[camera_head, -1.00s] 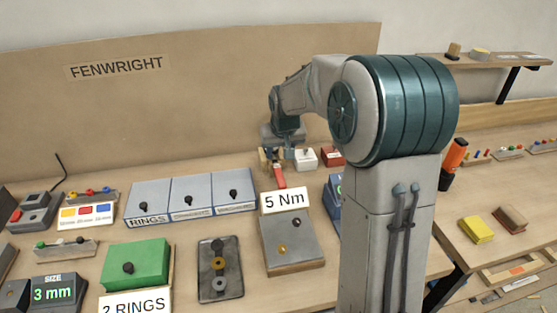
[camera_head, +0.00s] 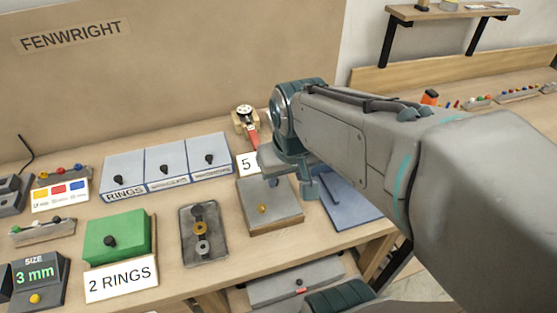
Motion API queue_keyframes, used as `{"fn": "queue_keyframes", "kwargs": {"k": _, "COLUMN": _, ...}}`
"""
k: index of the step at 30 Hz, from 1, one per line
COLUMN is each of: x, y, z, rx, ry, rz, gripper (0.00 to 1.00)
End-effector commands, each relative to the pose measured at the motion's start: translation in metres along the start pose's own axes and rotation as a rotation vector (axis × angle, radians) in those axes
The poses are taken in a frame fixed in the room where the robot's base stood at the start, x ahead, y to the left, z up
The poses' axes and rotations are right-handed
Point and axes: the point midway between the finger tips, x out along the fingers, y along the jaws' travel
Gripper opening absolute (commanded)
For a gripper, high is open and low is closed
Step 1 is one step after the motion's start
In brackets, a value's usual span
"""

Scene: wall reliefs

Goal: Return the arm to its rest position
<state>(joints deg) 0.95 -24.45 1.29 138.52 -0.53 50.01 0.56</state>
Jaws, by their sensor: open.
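My arm reaches in from the right edge of the head view, its grey links stretched across the bench. My gripper (camera_head: 291,187) is at the end of the teal wrist, above the right edge of the grey box (camera_head: 268,220) with a gold knob. Its fingers point down, are apart and hold nothing that I can see. Whether a fingertip touches the box I cannot tell. The arm hides part of the "5 Nm" sign (camera_head: 246,165) and much of the bench's right side.
A blue panel (camera_head: 345,208) lies close right of the gripper. Left of it are a dark tray with rings (camera_head: 203,250), a green box (camera_head: 117,238), a "2 RINGS" sign (camera_head: 121,279) and lidded blue-grey boxes (camera_head: 165,165). A red-handled tool (camera_head: 250,130) stands behind.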

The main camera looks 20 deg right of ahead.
Motion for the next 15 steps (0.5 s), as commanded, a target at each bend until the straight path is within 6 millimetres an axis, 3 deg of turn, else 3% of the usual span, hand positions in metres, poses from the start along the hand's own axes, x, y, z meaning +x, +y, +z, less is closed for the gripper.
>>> {"fn": "queue_keyframes", "kwargs": {"k": 3, "x": 0.000, "y": 0.000, "z": 0.028, "rx": 0.002, "ry": -0.010, "rz": -0.010, "gripper": 0.43}}
{"fn": "queue_keyframes", "kwargs": {"k": 6, "x": 0.001, "y": 0.000, "z": 0.038, "rx": 0.002, "ry": -0.016, "rz": -0.015, "gripper": 0.43}}
{"fn": "queue_keyframes", "kwargs": {"k": 15, "x": 0.001, "y": -0.001, "z": 0.041, "rx": 0.002, "ry": -0.018, "rz": -0.016, "gripper": 0.43}}
